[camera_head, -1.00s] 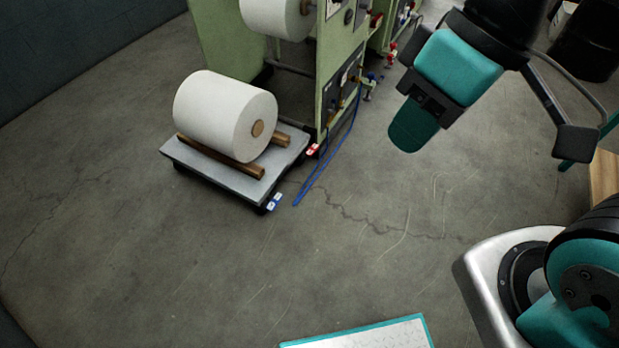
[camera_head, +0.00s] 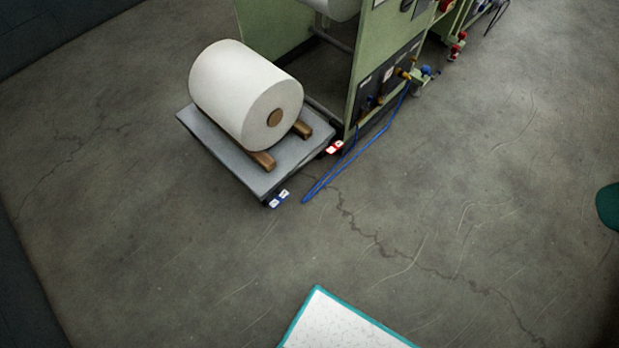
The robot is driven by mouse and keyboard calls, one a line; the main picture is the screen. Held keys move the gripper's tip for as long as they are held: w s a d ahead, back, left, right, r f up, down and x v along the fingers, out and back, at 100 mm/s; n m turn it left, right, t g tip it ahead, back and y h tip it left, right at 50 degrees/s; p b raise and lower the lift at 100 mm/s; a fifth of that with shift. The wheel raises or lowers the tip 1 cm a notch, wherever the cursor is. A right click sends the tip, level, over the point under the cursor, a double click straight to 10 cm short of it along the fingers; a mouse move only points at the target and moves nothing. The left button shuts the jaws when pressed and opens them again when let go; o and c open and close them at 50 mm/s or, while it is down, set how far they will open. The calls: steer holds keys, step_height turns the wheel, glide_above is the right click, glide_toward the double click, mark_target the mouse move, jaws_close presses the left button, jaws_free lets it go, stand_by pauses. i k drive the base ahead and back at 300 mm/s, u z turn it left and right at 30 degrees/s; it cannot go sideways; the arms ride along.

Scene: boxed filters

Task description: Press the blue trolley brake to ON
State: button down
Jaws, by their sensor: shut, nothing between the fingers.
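The blue trolley brake (camera_head: 279,200) is a small blue pedal with white label patches. It sits low at the near corner of the grey trolley (camera_head: 212,139), just above the floor. The labels are too small to read, so I cannot tell its ON or OFF position. A red pedal (camera_head: 334,148) with a white patch is at the trolley's right corner. My gripper is out of view; only a teal piece of my arm shows at the right edge, far from the trolley.
A large white roll (camera_head: 240,95) rests on wooden bars on the trolley. A green machine (camera_head: 370,50) stands behind it. Blue hoses (camera_head: 335,172) lie beside the blue pedal. The floor in front is clear. A teal-edged white panel (camera_head: 335,325) is at the bottom.

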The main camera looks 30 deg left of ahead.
mark_target(279, 199)
steer(key=u, duration=0.1)
steer(key=i, duration=0.6)
steer(key=u, duration=0.9)
steer(key=i, duration=0.4)
steer(key=u, duration=0.5)
